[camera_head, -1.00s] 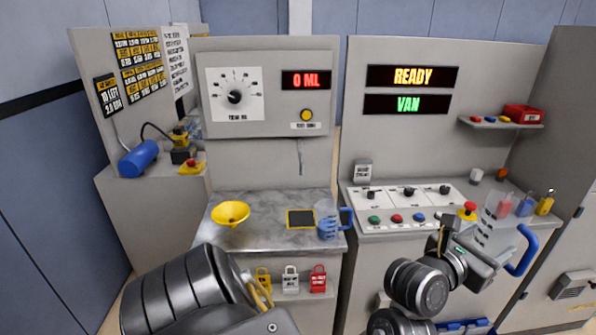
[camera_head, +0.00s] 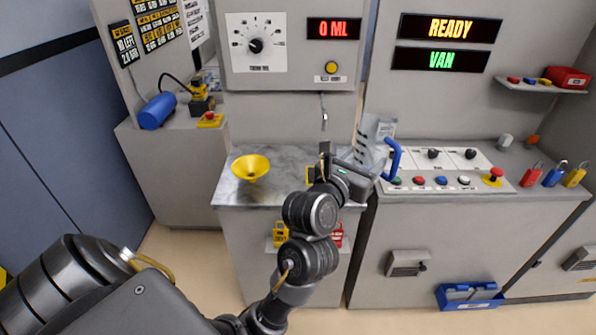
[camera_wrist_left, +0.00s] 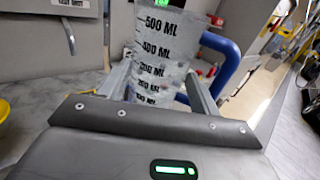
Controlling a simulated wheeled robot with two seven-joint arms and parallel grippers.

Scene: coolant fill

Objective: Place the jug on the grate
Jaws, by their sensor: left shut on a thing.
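The clear jug (camera_head: 375,138) with black level marks and a blue handle is in my left gripper (camera_head: 350,168). In the left wrist view, the jug (camera_wrist_left: 160,45) stands between the two fingers of the gripper (camera_wrist_left: 155,92), slightly tilted in the picture, and looks empty. The gripper is shut on it above the right end of the marble-topped counter. The grate (camera_head: 309,177), a dark panel with a yellow border, lies on that counter; only its left edge shows, the rest hidden behind my gripper. My right gripper is not in view.
A yellow funnel (camera_head: 251,168) stands on the marble counter (camera_head: 285,160) left of the grate. A thin spout (camera_head: 324,118) hangs from the dispenser panel above. A button console (camera_head: 450,180) is at the right. The smaller jug seen earlier beside the grate is hidden.

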